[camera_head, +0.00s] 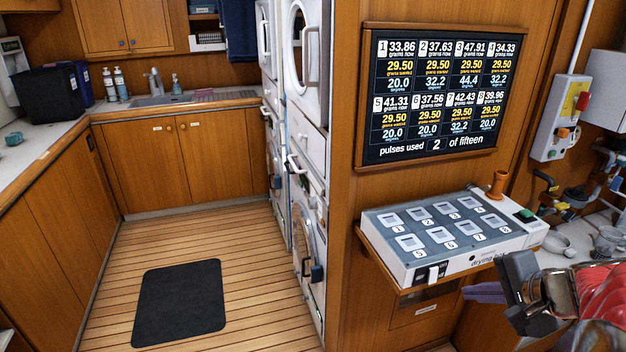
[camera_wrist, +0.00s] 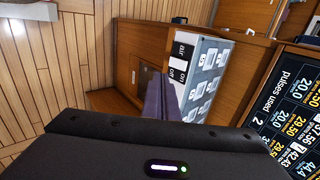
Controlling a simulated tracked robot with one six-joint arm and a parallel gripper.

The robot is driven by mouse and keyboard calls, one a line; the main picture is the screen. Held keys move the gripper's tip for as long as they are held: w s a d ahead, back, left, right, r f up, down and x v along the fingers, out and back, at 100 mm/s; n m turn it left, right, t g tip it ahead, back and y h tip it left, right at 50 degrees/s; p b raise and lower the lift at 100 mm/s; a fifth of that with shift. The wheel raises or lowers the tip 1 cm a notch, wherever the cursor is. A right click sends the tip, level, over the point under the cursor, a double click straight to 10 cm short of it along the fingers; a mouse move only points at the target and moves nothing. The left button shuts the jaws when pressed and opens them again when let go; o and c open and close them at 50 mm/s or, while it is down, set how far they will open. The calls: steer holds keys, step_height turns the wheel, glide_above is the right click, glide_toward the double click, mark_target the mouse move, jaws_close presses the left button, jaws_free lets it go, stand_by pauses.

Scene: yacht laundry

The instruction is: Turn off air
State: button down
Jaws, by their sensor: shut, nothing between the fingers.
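The drying unit (camera_head: 455,262) is a white box on a wooden shelf, with several numbered square windows on its grey top. On its front, near the left corner, is a small black-and-white air switch (camera_head: 433,273). In the wrist view its "air" label and on/off markings (camera_wrist: 178,68) show sideways; I cannot tell its setting. My gripper (camera_head: 484,292) has purple fingers, shut and empty, in front of the unit and to the right of the switch. The fingers also show in the wrist view (camera_wrist: 163,98), close to the unit's front and partly hiding it.
A wall screen (camera_head: 437,94) above the unit lists gram readings and "pulses used 2 of fifteen". An orange tube (camera_head: 497,184) and a green button (camera_head: 526,214) are at the unit's right end. A dark mat (camera_head: 180,300) lies on open floor at left.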

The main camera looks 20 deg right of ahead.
mark_target(436, 277)
steer(key=shift+w+a+f, duration=0.1)
steer(key=shift+w+f, duration=0.7)
steer(key=shift+w, duration=0.55)
steer(key=shift+w+d+f, duration=0.1)
steer(key=shift+w+f, duration=0.75)
steer(key=shift+w, duration=0.45)
steer(key=shift+w+a+f, duration=0.1)
steer(key=shift+w+f, duration=0.7)
steer(key=shift+w, duration=0.55)
steer(key=shift+w+f, duration=0.1)
steer(key=shift+r, duration=0.85)
